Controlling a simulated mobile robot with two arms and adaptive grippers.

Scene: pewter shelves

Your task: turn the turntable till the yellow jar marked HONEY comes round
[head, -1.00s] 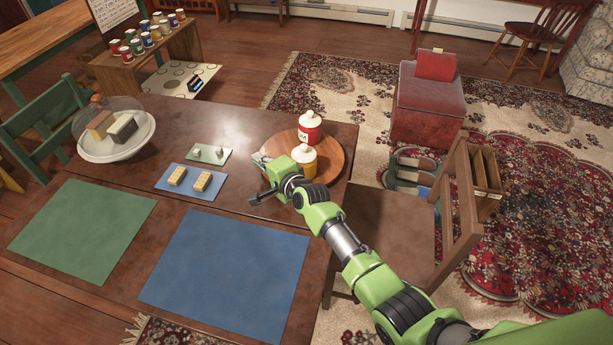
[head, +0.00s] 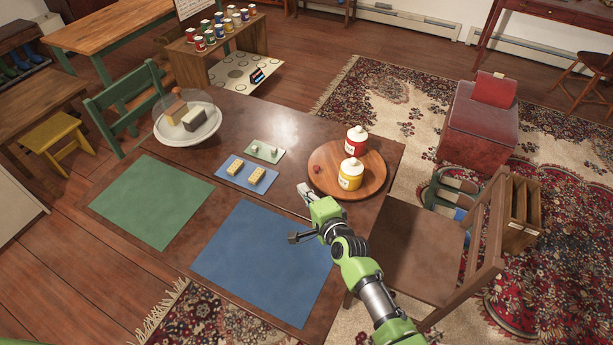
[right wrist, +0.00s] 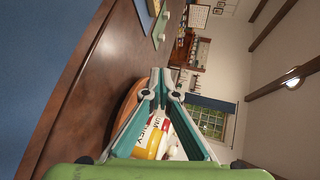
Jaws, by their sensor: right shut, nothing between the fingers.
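The round wooden turntable (head: 374,184) sits at the table's right end. A yellow jar (head: 350,178) with a white lid stands on its front half, and a red jar (head: 356,143) with a white lid stands behind it. In the right wrist view the yellow jar (right wrist: 152,143) shows the letters "NEY"; the rest of its label is hidden by a finger. A small dark red knob (head: 317,168) is at the turntable's left rim. My right gripper (head: 304,190) is shut and empty, just off the front-left rim. My left gripper is out of view.
A blue mat (head: 262,262) and a green mat (head: 150,202) lie on the table. A small blue mat (head: 232,179) with yellow blocks and a covered white dish (head: 187,134) are further left. A chair (head: 425,240) stands close on the right.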

